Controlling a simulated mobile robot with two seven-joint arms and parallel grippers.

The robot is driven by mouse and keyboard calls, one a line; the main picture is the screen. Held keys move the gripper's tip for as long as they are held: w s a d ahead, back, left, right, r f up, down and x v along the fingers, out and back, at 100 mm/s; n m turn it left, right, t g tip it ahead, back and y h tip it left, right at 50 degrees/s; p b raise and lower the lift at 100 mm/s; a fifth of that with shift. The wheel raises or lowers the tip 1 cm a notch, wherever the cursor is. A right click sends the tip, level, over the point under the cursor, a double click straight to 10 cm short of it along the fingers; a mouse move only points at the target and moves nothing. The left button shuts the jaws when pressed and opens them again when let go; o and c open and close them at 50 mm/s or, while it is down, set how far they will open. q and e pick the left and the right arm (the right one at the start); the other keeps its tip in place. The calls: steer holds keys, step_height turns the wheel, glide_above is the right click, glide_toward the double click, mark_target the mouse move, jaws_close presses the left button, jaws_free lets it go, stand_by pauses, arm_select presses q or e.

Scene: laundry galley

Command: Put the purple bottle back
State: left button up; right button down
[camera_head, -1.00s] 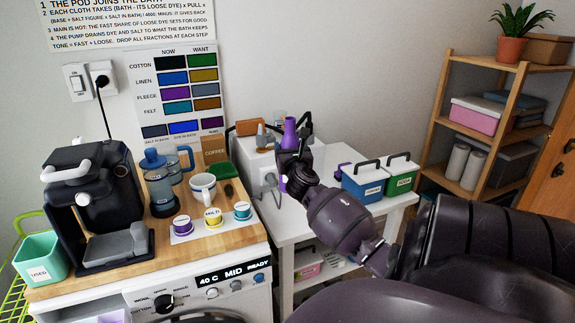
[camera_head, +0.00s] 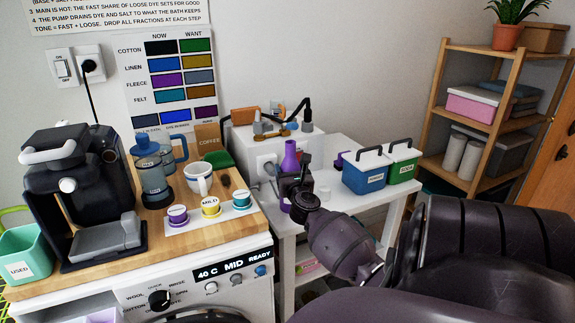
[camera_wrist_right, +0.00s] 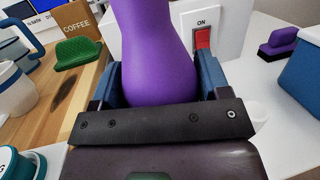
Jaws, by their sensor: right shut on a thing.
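The purple bottle (camera_head: 290,161) is upright, low in front of the white box at the left part of the white table (camera_head: 335,204). My right gripper (camera_head: 293,184) is shut around its body. In the right wrist view the bottle (camera_wrist_right: 155,52) stands between the two blue fingers (camera_wrist_right: 160,85), and its top is cut off by the frame. A bit of purple shows below the gripper in the head view. I cannot tell whether the bottle's base touches the table. My left gripper is not in view.
The white box (camera_head: 270,145) with a red switch (camera_wrist_right: 202,40) is right behind the bottle. Blue (camera_head: 365,174) and green (camera_head: 402,163) handled bins stand to the right. A wooden counter (camera_head: 190,238) with a mug (camera_head: 199,181) and small cups is to the left.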

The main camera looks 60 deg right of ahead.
steer(key=shift+r, duration=0.15)
steer(key=shift+f, duration=0.2)
steer(key=shift+c, duration=0.5)
jaws_free()
steer(key=shift+r, duration=0.2)
steer(key=shift+s+a, duration=0.15)
steer(key=p+v, duration=0.1)
steer(key=v, duration=1)
steer(key=shift+a, duration=0.25)
